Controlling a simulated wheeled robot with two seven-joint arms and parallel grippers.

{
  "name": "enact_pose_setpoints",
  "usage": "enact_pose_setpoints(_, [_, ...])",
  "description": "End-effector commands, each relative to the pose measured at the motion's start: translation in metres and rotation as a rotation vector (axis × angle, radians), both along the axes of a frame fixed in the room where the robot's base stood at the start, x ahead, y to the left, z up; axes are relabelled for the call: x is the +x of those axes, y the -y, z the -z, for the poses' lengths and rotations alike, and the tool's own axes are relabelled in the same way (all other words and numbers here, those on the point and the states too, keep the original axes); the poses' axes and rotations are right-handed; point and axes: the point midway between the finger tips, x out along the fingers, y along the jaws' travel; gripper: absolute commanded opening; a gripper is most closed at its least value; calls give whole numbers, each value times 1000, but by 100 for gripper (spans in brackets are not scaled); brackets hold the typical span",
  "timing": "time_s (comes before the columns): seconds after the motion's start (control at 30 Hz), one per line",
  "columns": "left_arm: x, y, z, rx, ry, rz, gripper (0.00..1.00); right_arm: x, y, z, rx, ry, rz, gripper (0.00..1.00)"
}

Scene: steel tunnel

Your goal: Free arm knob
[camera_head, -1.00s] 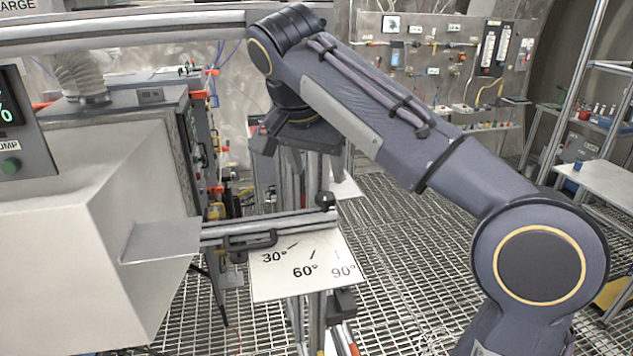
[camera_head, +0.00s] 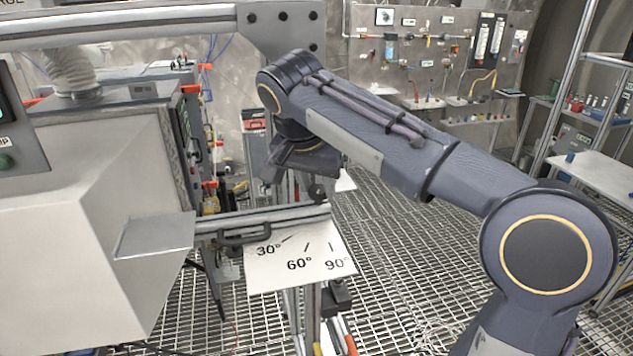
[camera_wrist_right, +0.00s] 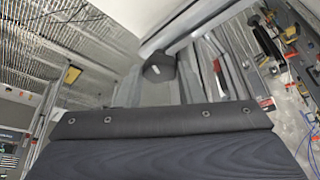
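The arm knob (camera_head: 317,191) is a small black knob on the end of a horizontal metal arm (camera_head: 265,218), over a white angle plate (camera_head: 300,262) marked 30°, 60° and 90°. The metal arm lies across the plate's back edge. My right gripper (camera_head: 298,180) points down just above and behind the knob and partly overlaps it in the head view. In the right wrist view the knob (camera_wrist_right: 160,67) shows ahead of the grey fingers, which stand apart. I cannot tell whether they touch it. My left gripper is not in view.
A large pale cabinet (camera_head: 80,220) with a small shelf stands at the left. A thick metal beam (camera_head: 130,27) crosses above it. A panel with valves (camera_head: 430,60) is at the back, and a shelf rack (camera_head: 590,165) stands at the right. Grating floor is open between.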

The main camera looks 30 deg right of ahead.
Motion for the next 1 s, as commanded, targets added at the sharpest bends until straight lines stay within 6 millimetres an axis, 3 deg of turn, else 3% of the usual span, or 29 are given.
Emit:
enact_pose_setpoints(0.1, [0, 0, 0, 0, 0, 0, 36, 0, 0, 0, 0, 0, 0, 12])
enact_pose_setpoints(0.47, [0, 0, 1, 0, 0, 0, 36, -1, 1, -1, 1, 1, -77, 12])
enact_pose_setpoints(1.0, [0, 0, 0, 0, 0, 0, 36, -3, 4, -1, 0, 1, -427, 12])
